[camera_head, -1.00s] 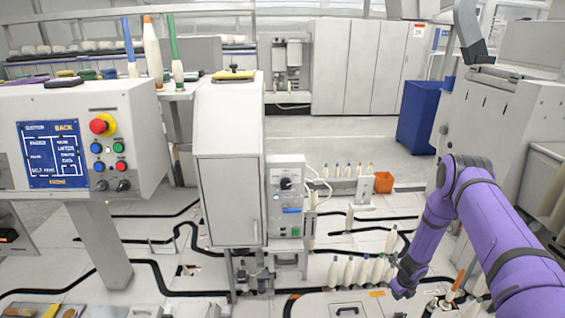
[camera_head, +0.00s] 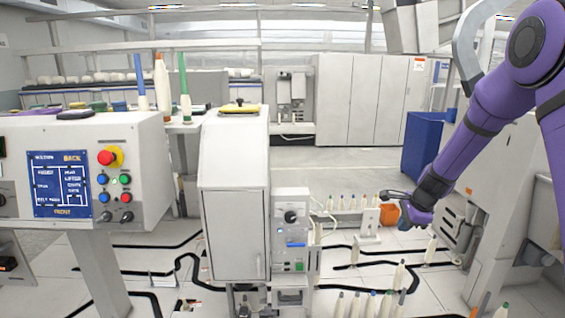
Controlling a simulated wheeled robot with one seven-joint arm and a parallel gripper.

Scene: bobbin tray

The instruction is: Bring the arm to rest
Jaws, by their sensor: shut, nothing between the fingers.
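My arm is purple and reaches in from the upper right of the head view. My gripper (camera_head: 390,203) is at its far end, small and dark, pointing left. It is shut and empty.
A control panel (camera_head: 140,150) with a blue screen is at the left. A tall grey cabinet (camera_head: 233,215) stands in the centre. A blue bin (camera_head: 424,135) is behind my arm. Machine housing (camera_head: 505,190) stands close to the arm at the right. Floor behind the cabinet is open.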

